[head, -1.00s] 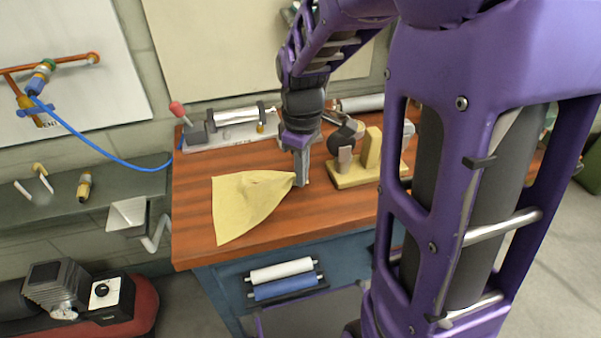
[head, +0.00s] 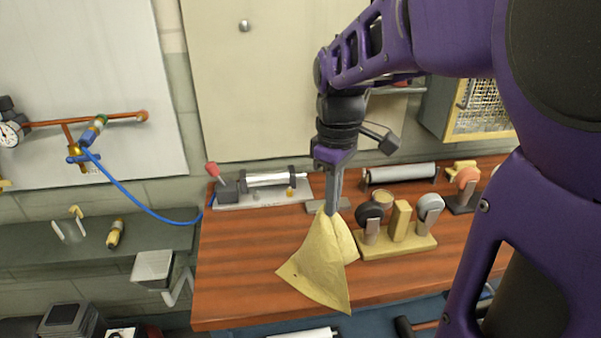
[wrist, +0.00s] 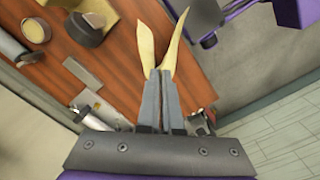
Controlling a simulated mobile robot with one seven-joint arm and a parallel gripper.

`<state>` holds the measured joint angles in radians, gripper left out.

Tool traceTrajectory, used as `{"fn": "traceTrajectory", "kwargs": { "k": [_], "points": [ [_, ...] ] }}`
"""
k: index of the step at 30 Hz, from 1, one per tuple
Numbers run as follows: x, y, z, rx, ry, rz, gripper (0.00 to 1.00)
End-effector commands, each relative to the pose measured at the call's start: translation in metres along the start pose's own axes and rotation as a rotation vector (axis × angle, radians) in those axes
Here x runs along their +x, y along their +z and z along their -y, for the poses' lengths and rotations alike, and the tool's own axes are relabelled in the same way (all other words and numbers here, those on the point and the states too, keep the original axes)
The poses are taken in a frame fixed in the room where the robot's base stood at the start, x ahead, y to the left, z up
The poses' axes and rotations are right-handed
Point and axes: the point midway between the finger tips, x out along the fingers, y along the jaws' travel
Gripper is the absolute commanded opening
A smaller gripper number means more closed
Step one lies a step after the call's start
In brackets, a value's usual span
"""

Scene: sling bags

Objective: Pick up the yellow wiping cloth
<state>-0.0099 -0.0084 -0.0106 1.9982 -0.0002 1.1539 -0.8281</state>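The yellow wiping cloth (head: 322,262) hangs in folds from my gripper (head: 331,208) above the wooden workbench (head: 235,275). In the head view its lower part spreads towards the bench's front edge; I cannot tell whether its lowest corner touches the wood. In the wrist view the fingers of my gripper (wrist: 159,75) are close together, with two yellow flaps of the cloth (wrist: 146,45) rising from between their tips.
A wooden stand with tape rolls (head: 395,243) is close to the right of the cloth. A clamp fixture with a red knob (head: 230,190) and a grey roll (head: 400,173) lie along the back. The bench's left part is clear.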

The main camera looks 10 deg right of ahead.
Motion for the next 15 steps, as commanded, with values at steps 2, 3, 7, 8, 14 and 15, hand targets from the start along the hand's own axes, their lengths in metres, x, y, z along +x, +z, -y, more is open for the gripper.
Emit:
{"fn": "traceTrajectory", "kwargs": {
  "k": [2,3,7,8,14,15],
  "points": [
    [-0.017,-0.001,-0.001,0.000,0.006,-0.005,0.00],
    [-0.027,-0.001,-0.001,0.000,0.006,-0.006,0.00],
    [-0.059,-0.001,-0.001,0.000,0.006,-0.005,0.00],
    [-0.065,-0.001,-0.001,0.000,0.006,-0.005,0.00],
    [-0.085,0.000,0.000,0.000,0.002,-0.002,0.00],
    [-0.089,0.000,0.000,0.000,0.003,-0.003,0.00]
  ]
}}
